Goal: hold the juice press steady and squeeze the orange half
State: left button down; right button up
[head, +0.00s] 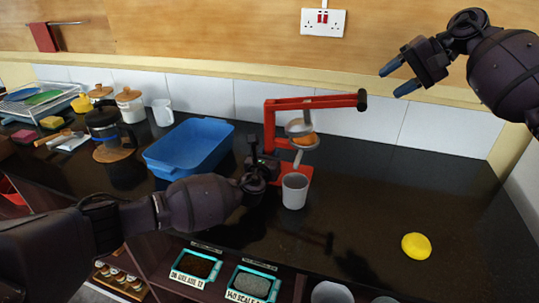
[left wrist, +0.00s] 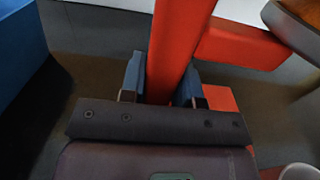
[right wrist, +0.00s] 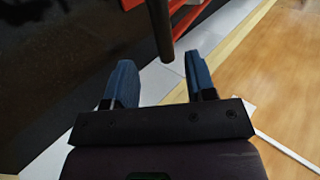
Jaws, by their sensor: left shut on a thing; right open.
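The red juice press (head: 269,128) stands upright on the dark counter, its lever (head: 325,102) raised and roughly level, with a dark end grip (head: 362,100). An orange half (head: 309,139) shows between the metal press parts. A grey-white cup (head: 294,192) stands below, on the press's base. My left gripper (head: 258,170) is shut on the press's red upright, which shows between its fingers in the left wrist view (left wrist: 178,50). My right gripper (head: 397,79) is open and empty, above and right of the lever end. In the right wrist view the dark grip (right wrist: 160,28) appears ahead, between the finger directions.
A blue tub (head: 187,146) stands left of the press. A yellow round object (head: 416,246) lies at the right. Farther left are a coffee press (head: 103,126), jars, a white mug (head: 162,112) and a dish rack (head: 40,100). The counter right of the press is mostly clear.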

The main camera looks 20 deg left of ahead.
jog(key=x, duration=0.7)
dwell(0.3)
grip_shut()
